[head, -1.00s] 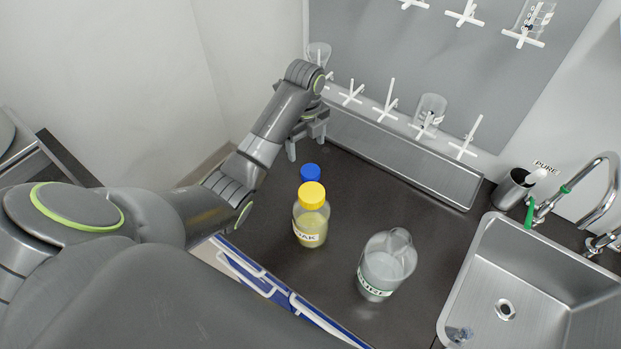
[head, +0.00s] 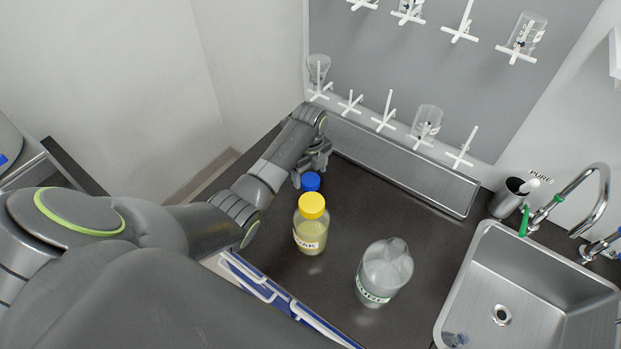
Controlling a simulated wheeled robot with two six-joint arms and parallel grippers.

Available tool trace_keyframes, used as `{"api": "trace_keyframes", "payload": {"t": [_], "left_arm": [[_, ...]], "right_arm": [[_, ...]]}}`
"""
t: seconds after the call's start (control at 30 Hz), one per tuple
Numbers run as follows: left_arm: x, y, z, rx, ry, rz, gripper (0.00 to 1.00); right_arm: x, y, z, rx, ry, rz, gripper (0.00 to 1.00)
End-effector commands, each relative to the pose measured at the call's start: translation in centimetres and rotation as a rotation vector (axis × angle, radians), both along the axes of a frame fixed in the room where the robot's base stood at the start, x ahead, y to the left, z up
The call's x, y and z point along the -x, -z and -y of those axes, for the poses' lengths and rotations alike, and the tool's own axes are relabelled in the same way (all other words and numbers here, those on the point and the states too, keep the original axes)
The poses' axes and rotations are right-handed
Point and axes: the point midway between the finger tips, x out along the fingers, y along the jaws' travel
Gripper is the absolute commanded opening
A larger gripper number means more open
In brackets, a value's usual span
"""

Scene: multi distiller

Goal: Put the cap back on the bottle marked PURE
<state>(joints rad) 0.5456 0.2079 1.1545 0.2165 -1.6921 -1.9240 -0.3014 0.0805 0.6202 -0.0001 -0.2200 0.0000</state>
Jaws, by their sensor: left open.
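The bottle marked PURE (head: 384,274) is clear and stands upright on the dark counter, right of centre. I see no cap on its top. A blue cap (head: 311,182) shows just behind the yellow-capped bottle, which partly hides what is below it; I cannot tell whether it lies loose or sits on something. My left gripper (head: 311,170) is open, pointing down close behind the blue cap. I see nothing between its fingers. My right gripper is not in view.
A yellow-capped bottle (head: 311,226) with yellowish contents stands in front of the blue cap. A steel sink (head: 540,290) with a tap (head: 600,205) is at the right. A metal trough (head: 400,165) and drying pegboard (head: 440,70) line the back. Counter between PURE bottle and trough is clear.

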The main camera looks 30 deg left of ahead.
Motion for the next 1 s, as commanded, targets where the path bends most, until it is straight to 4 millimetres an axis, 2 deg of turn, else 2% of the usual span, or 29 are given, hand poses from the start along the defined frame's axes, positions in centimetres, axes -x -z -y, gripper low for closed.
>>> {"api": "trace_keyframes", "payload": {"t": [0.2,0.53,0.9,1.0], "left_arm": [[0.1,1.6,-0.1,0.000,-0.001,-0.001,0.74],[0.1,1.7,-0.1,-0.001,-0.001,-0.001,0.74],[0.1,1.6,-0.1,-0.001,-0.001,-0.001,0.26],[0.1,1.6,-0.1,-0.001,-0.001,-0.001,0.26]], "right_arm": [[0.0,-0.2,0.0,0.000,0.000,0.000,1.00],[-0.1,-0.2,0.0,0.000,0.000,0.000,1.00],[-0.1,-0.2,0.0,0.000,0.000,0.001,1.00],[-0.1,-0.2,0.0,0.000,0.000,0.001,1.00]]}}
